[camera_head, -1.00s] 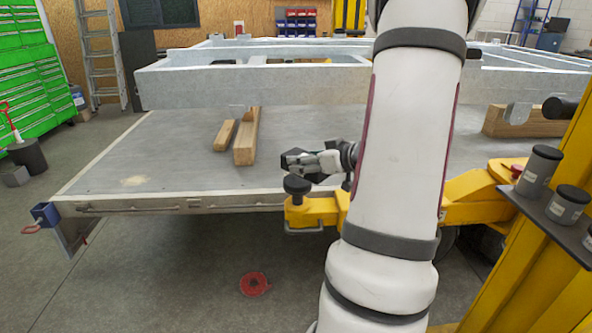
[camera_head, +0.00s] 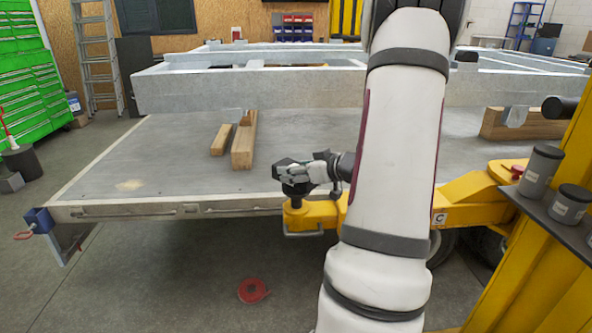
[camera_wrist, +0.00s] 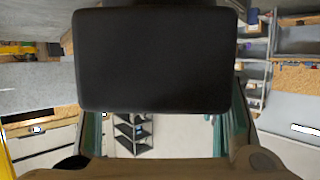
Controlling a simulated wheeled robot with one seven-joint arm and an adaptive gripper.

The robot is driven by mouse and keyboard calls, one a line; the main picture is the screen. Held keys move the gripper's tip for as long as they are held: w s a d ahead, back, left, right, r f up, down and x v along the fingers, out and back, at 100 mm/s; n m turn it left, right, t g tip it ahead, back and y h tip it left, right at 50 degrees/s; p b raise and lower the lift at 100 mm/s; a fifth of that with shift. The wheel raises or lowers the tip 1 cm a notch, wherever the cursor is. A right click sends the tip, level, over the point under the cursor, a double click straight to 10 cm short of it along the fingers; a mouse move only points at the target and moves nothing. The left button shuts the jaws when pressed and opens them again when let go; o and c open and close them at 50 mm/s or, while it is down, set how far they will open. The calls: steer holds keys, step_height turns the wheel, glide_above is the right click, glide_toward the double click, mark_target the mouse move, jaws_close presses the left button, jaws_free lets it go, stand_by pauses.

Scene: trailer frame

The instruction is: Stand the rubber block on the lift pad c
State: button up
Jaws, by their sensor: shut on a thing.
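My gripper (camera_head: 300,174) is shut on the black rubber block (camera_wrist: 155,60), which fills the upper middle of the wrist view. In the head view only a small dark part of the block (camera_head: 286,162) shows, at the left end of my gripper. The round black lift pad c (camera_head: 295,189) sits on the end of the yellow lift arm (camera_head: 318,214), directly below my gripper and partly covered by it. I cannot tell whether the block touches the pad. A "C" label (camera_head: 440,219) marks the yellow arm.
The grey trailer deck (camera_head: 180,170) lies just behind the pad, with two wooden blocks (camera_head: 243,145) on it and a pale frame (camera_head: 240,90) above. A yellow post (camera_head: 540,260) with dark cylinders (camera_head: 540,170) stands at right. A red ring (camera_head: 253,290) lies on the floor.

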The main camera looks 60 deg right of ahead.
steer(key=o, duration=1.6)
steer(key=shift+f, duration=0.1)
steer(key=shift+s+r, duration=0.25)
steer(key=p+v, duration=0.3)
steer(key=v, duration=0.9)
steer(key=w+a+r+g+h, duration=0.2)
steer(key=w+r+g+h, duration=0.15)
steer(key=w+r, duration=0.35)
steer(key=w+a+r+m+g+h, duration=0.1)
steer(key=a+r+g+h, duration=0.15)
steer(key=a, duration=0.65)
steer(key=s+a+f+g+y, duration=0.1)
steer(key=s+a+y, duration=0.1)
steer(key=s+a, duration=0.3)
steer(key=s+a+f+n+g+y, duration=0.1)
steer(key=s+a, duration=0.5)
steer(key=a, duration=0.8)
steer(key=s+a+n+g+y, duration=0.1)
steer(key=s+a+y, duration=0.3)
steer(key=a, duration=0.5)
steer(key=shift+s+a+f+g+y, duration=0.35)
steer(key=shift+s+g, duration=0.45)
steer(key=shift+s, duration=0.3)
